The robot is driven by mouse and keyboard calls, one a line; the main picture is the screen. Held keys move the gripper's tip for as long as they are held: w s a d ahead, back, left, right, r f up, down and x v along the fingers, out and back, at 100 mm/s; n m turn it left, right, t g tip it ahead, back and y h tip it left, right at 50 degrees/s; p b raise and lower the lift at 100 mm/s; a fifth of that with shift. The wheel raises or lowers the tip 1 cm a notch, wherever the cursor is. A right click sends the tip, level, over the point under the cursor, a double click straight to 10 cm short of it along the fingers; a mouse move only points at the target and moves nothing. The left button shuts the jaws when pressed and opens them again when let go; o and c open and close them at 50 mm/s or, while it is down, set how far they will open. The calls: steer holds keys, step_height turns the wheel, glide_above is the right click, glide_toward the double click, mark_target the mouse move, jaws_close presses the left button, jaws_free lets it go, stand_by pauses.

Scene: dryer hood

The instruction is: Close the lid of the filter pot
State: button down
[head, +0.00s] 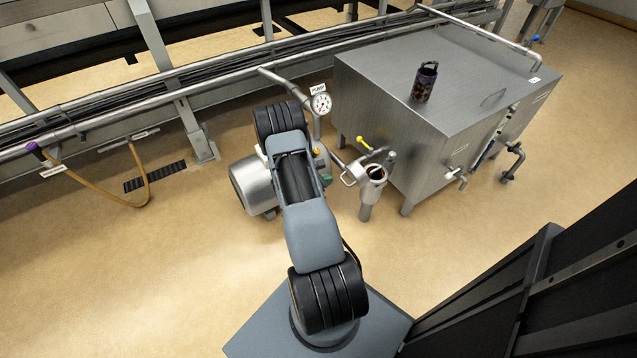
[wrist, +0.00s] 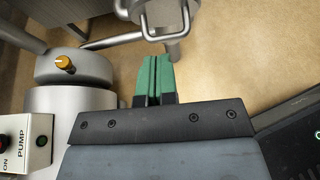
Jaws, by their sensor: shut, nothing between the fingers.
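The steel filter pot (head: 374,190) stands left of the big steel tank in the head view. Its round top shows a dark opening, so it looks open. A steel loop handle (head: 347,181) sticks out at the pot's left side, seemingly on the tilted-back lid. The wrist view shows a loop handle (wrist: 148,30) at the top edge, just beyond my fingertips. My gripper (wrist: 153,58) has green fingers pressed together, empty and apart from the handle. In the head view my gripper (head: 327,178) is partly hidden by my arm, left of the pot.
A steel pump (head: 252,185) sits left of the gripper. The wrist view shows an orange knob (wrist: 66,62) and a PUMP switch box (wrist: 25,143). A yellow-handled valve (head: 364,143) and a gauge (head: 321,103) stand behind the pot. The tank (head: 430,135) is close on the right.

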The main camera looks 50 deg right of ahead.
mark_target(349, 172)
steer(key=shift+s+d+b, duration=0.2)
steer(key=shift+s+d, duration=0.15)
steer(key=shift+d, duration=0.75)
steer(key=shift+s+d+b, duration=0.15)
steer(key=shift+s+d, duration=0.25)
steer(key=shift+d, duration=0.65)
steer(key=shift+s+d+b, duration=0.2)
steer(key=shift+s+d, duration=0.15)
steer(key=shift+d, duration=0.75)
